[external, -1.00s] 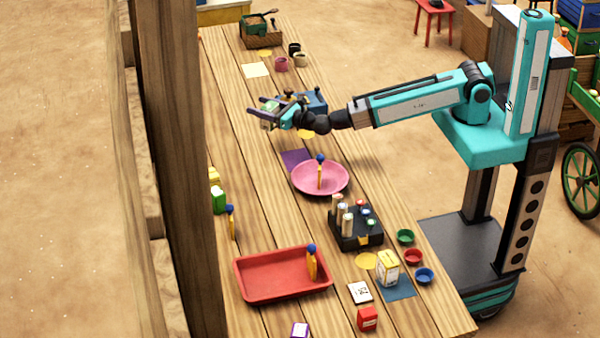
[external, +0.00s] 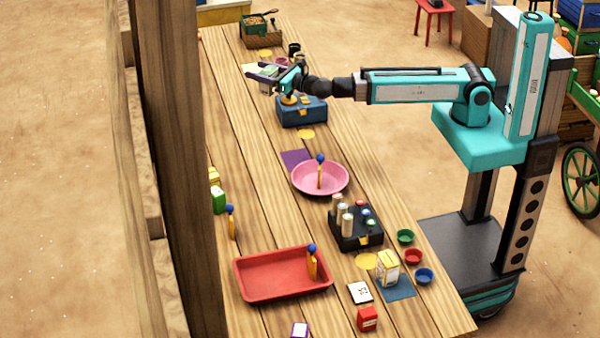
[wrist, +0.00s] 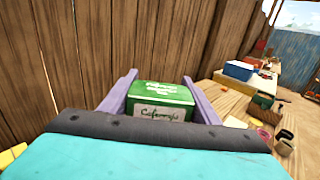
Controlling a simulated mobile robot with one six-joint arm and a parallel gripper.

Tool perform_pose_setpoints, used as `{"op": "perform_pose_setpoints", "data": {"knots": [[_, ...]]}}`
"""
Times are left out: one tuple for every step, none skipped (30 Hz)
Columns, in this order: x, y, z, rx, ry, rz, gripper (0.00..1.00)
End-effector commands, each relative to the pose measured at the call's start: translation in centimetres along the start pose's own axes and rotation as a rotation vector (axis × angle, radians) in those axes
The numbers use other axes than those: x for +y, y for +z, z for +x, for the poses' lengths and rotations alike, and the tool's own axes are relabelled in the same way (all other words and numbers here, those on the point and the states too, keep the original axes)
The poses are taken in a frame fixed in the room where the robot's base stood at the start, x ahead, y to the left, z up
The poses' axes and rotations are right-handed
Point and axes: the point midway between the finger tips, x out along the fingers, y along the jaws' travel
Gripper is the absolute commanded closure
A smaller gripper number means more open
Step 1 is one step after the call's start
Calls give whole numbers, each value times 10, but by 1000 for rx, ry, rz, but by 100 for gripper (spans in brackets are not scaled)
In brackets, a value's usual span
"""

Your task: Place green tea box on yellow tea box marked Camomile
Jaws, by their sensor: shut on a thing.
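My gripper (external: 264,74) is shut on a green tea box (wrist: 160,105) with a white label of dark handwriting. The box sits between the purple fingers in the wrist view, and is small and partly hidden in the external view (external: 268,79). My gripper holds it over the far part of the table, beyond the blue box. A white and yellow box (external: 387,268) stands upright on a blue mat at the near right. A small yellow item (external: 214,176) is at the left table edge behind another green box (external: 218,200). I cannot read a Camomile mark on either.
A blue box (external: 302,112) with a yellow clasp is beneath my wrist. A pink bowl (external: 320,190), a black rack (external: 356,240) and a red tray (external: 282,290) fill the nearer table. Cups and a planter (external: 258,27) stand at the far end.

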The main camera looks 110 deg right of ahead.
Motion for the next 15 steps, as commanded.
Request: {"op": "perform_pose_setpoints", "data": {"knots": [[0, 9, 0, -2, 0, 3, 70], [0, 13, 0, -2, 0, 2, 70], [0, 19, 0, -2, 0, 3, 70], [0, 23, 0, -2, 0, 2, 70], [0, 26, 0, -2, 0, 1, 70], [0, 31, 0, -1, 0, 2, 70], [0, 35, 0, -2, 0, 1, 70], [0, 38, 0, -2, -1, 2, 70], [0, 41, 0, -1, -1, 1, 70], [0, 44, 0, -1, -1, 1, 70], [0, 46, 0, -1, -1, 1, 70], [0, 49, 0, -1, -1, 1, 70], [0, 50, 0, -1, -1, 0, 70], [0, 52, 0, 0, -1, 1, 70], [0, 53, 0, 0, -1, 1, 70]]}}
